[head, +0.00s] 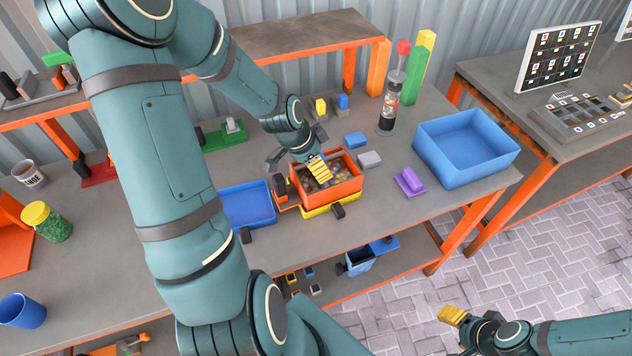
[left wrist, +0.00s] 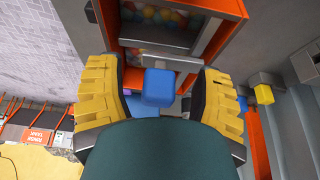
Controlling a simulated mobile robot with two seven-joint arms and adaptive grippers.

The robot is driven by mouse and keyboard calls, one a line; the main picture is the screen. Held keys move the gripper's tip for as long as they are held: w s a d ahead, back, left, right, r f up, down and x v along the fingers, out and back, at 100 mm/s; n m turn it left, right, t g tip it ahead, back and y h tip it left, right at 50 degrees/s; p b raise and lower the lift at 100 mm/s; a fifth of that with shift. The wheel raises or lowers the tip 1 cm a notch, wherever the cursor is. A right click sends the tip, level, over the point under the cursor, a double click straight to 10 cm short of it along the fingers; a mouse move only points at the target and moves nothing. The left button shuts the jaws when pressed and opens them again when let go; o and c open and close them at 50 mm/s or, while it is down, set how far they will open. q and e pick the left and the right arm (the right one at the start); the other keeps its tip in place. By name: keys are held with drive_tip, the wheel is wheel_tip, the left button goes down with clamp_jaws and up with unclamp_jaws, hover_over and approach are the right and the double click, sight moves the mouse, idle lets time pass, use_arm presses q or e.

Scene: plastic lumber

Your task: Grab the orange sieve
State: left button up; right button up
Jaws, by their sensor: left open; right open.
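The orange sieve (head: 346,190) is a rectangular box holding small coloured pieces. It sits on a yellow base on the workbench. My left gripper (head: 313,166) is at its back left edge, with a yellow finger over the opening. In the left wrist view, the open yellow fingers stand wide apart, and an orange-framed box with coloured balls (left wrist: 163,16) shows beyond them. A blue block (left wrist: 158,87) appears between the fingers; I cannot tell whether anything touches. My right gripper (head: 462,322) is open and empty, above the floor at lower right.
A blue tray (head: 247,222) lies left of the sieve, and a larger blue bin (head: 426,152) stands right. A purple block (head: 409,182) and grey block (head: 370,159) lie nearby. A bottle (head: 389,112) stands behind. The front right bench surface is mostly clear.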

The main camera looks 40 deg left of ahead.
use_arm(q)
clamp_jaws()
idle(0.3)
